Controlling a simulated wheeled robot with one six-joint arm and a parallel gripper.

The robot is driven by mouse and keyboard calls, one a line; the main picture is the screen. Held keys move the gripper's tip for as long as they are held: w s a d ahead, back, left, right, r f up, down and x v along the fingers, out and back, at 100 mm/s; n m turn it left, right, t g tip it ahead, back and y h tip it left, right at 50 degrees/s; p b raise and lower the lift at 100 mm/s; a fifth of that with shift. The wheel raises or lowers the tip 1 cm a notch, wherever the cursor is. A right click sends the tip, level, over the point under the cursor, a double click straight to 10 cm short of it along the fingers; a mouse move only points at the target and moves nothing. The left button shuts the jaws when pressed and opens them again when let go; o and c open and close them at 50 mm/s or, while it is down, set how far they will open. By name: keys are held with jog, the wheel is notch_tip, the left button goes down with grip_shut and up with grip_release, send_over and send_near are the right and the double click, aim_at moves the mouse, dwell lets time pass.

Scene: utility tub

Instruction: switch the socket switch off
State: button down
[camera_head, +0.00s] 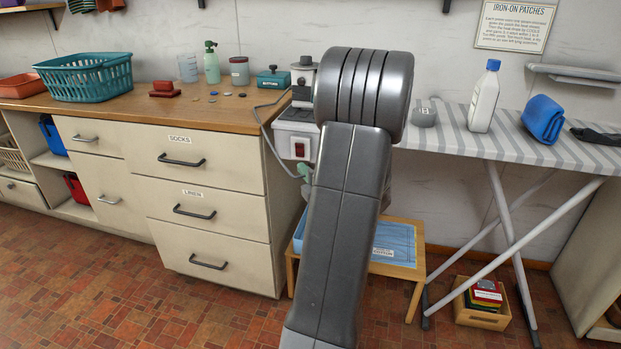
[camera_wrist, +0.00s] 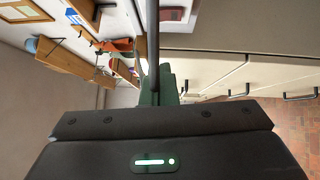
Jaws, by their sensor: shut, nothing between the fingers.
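The socket switch (camera_head: 299,150) is a red rocker in a dark surround on the front of a white box, left of my arm in the head view. I cannot tell which way the rocker is tipped. My gripper (camera_wrist: 160,86) shows in the wrist view as dark green fingers, closed together and empty. In the head view my grey arm hides most of it. A small pale green piece shows just below the switch, beside my arm; I cannot tell whether it is a fingertip. The switch is not recognisable in the wrist view.
A grey cord (camera_head: 263,122) runs by the white box. The wooden counter (camera_head: 200,111) with drawers stands left, holding a teal basket (camera_head: 88,77). The striped ironing board (camera_head: 450,140) is right, with a white bottle (camera_head: 484,98). A low stool (camera_head: 414,271) stands below.

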aim_at(299, 157)
jog(key=w, duration=0.2)
jog(key=w+a, duration=0.1)
jog(key=w, duration=0.1)
jog(key=w+b, duration=0.1)
jog(key=w, duration=0.2)
jog(key=shift+a+r, duration=0.2)
jog(key=shift+r, duration=0.15)
jog(key=shift+w+d+r, duration=0.1)
jog(key=shift+w+d, duration=0.1)
jog(key=shift+w, duration=0.4)
jog(key=shift+r, duration=0.2)
jog(key=shift+w+r+p, duration=0.1)
jog(key=shift+w+p, duration=0.05)
jog(key=shift+p, duration=0.6)
